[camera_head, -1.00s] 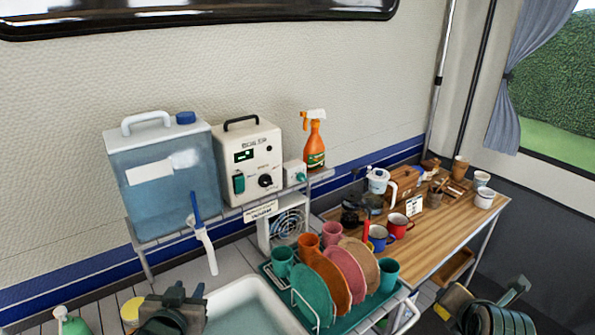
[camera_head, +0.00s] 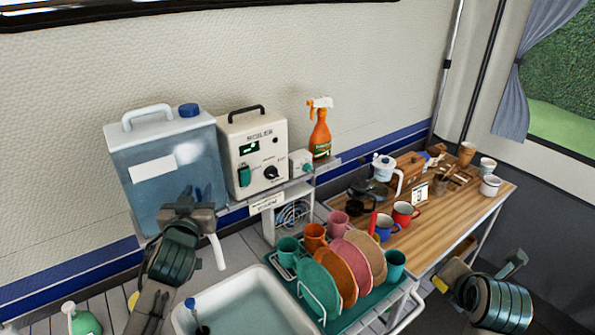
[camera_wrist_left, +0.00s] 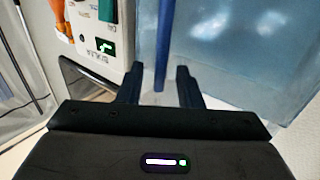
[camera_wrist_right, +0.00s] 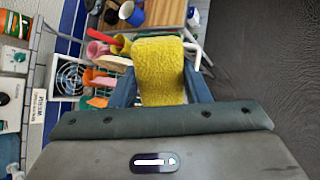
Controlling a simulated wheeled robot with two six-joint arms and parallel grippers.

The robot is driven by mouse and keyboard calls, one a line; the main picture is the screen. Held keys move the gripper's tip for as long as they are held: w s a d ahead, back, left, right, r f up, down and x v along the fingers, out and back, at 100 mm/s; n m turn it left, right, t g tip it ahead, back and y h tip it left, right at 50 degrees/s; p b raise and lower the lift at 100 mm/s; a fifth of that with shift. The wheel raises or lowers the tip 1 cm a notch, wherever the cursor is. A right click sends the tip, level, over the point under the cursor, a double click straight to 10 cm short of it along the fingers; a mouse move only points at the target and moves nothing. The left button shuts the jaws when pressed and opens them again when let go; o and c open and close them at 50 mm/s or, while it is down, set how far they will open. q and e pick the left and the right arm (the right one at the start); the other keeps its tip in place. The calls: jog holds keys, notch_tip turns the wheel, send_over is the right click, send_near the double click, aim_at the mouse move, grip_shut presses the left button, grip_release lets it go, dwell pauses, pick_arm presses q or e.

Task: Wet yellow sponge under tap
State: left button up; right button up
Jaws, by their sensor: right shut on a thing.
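The yellow sponge (camera_wrist_right: 160,70) is held between the fingers of my right gripper (camera_wrist_right: 162,90). In the head view the sponge (camera_head: 440,284) is a small yellow patch at my right gripper (camera_head: 452,272), out to the right of the drying rack. The tap has a white spout (camera_head: 218,253) and a blue lever (camera_wrist_left: 161,45), in front of the blue water container (camera_head: 165,170). My left gripper (camera_head: 188,203) is in front of the tap and hides part of it. In the left wrist view its fingers (camera_wrist_left: 158,88) are open, with the blue lever between them; contact is unclear.
The sink basin (camera_head: 270,284) lies below and right of the spout. A green rack (camera_head: 388,287) of plates and cups stands right of it. A boiler box (camera_head: 256,130) and an orange spray bottle (camera_head: 320,133) stand right of the container. A wooden table (camera_head: 450,218) holds mugs.

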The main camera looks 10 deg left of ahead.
pick_arm(q)
jog(key=shift+p+x, duration=0.3)
jog(key=shift+x, duration=0.95)
pick_arm(e)
jog(key=shift+s+r, duration=0.1)
jog(key=shift+r, duration=0.5)
pick_arm(q)
grip_shut()
jog(key=b, duration=0.2)
jog(key=d+m+t+b, duration=0.1)
jog(key=b, duration=0.1)
jog(key=shift+s+f, duration=0.25)
jog(key=shift+s, duration=0.1)
pick_arm(e)
notch_tip(320, 180, down, 4)
pick_arm(q)
jog(key=shift+s+d+r+m+t+b, duration=0.2)
jog(key=shift+s+d+m+t+b, duration=0.1)
jog(key=shift+t+b, duration=0.3)
pick_arm(e)
jog(key=shift+f, duration=0.7)
pick_arm(q)
jog(key=shift+r, duration=0.1)
grip_release()
pick_arm(e)
jog(key=shift+r, duration=0.1)
